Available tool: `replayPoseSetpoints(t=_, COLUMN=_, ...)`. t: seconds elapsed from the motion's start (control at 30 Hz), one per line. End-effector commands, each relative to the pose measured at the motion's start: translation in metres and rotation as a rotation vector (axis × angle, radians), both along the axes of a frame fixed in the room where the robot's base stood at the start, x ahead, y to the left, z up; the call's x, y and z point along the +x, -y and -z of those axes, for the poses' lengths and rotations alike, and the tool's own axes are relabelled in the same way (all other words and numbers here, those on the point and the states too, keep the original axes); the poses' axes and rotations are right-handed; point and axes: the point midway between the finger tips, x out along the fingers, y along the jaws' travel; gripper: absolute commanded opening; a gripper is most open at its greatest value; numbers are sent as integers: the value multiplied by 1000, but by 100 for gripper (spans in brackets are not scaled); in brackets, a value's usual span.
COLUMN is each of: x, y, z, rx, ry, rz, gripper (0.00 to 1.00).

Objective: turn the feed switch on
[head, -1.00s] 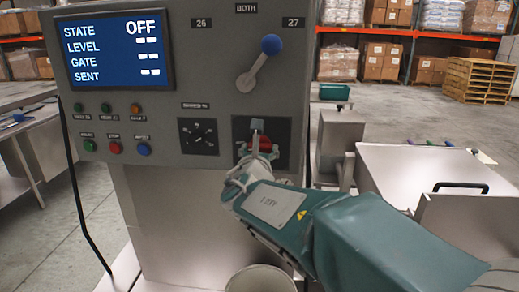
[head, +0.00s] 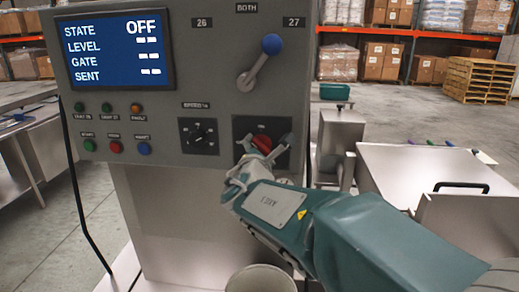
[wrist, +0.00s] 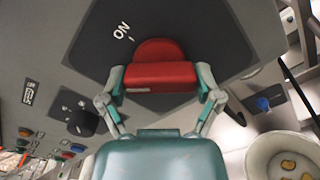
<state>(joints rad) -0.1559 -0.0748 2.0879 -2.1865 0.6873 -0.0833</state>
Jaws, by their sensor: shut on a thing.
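The feed switch is a red rotary knob (head: 262,143) on a dark square plate, low on the right of the grey control panel. In the wrist view the red knob (wrist: 160,77) fills the space between my fingers, its grip bar lying level across the picture. An "ON" mark (wrist: 122,30) with a short line is on the plate, up and left of the knob. My gripper (wrist: 160,84) is shut on the bar, one finger at each end. In the head view my gripper (head: 252,152) partly covers the knob. The screen (head: 112,50) reads STATE OFF.
A blue-knobbed lever (head: 260,62) stands above the switch. A dial (head: 198,136) and several buttons sit to its left. A pale bucket (head: 261,279) stands below my arm, with yellowish pieces inside in the wrist view. Steel equipment (head: 410,180) is at right.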

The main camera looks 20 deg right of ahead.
Motion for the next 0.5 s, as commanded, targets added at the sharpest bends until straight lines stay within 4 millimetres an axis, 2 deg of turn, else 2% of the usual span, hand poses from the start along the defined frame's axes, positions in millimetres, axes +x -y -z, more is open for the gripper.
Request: replayPoseSetpoints(t=0.5, x=0, y=0, z=1, rx=447, ry=181, rz=0, gripper=35)
